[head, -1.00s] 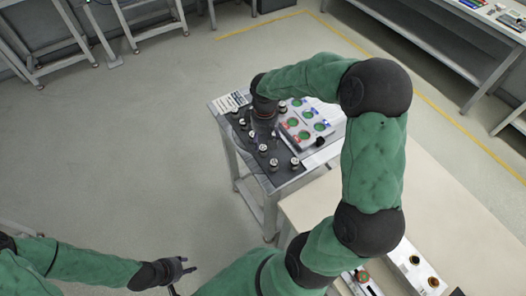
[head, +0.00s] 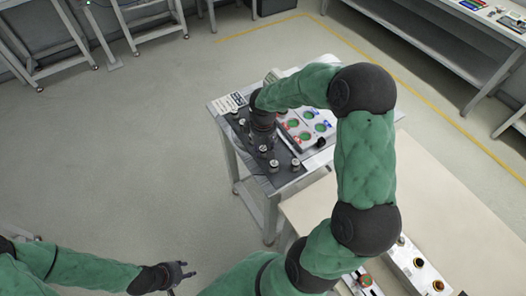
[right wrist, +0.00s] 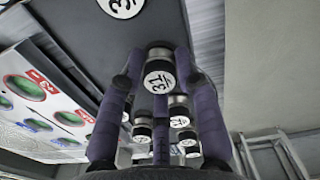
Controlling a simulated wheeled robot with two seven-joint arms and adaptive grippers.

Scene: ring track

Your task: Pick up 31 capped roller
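The 31 capped roller (right wrist: 158,77), a short dark cylinder with a white numbered end, sits between the fingers of my right gripper (right wrist: 159,58) in the right wrist view. The purple fingers stand on both sides of it, close to its sides; I cannot make out firm contact. In the head view my right gripper (head: 262,138) points down over the dark mat (head: 285,178) on the small table, and roller 31 cannot be told apart there. My left gripper (head: 178,272) is empty at the lower left, away from the table, with its fingers apart.
Several other capped rollers (head: 274,166) stand close by on the mat. A grey panel (head: 305,122) with green round spots lies right of my right gripper. A cream table (head: 440,200) stands to the right. The floor at left is clear.

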